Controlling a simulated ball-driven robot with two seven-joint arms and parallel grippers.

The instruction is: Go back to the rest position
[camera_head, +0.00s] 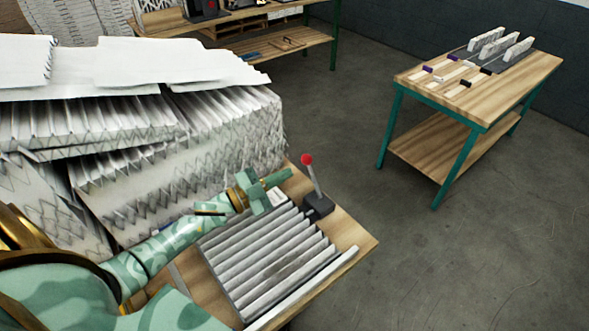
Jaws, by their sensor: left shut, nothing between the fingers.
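My left gripper (284,178) is shut and empty. It is above the far end of a grey pleated filter (268,262), near a small black box (318,207) with a red-knobbed lever (308,161). My left arm comes in from the lower left, across the wooden table (358,240). My right gripper is not in the picture.
A large heap of white pleated filters (225,130) fills the left side beside my arm. A second wooden table (540,70) with green legs stands at the back right, with white parts on it. A workbench (290,43) stands at the back. Grey floor lies open between.

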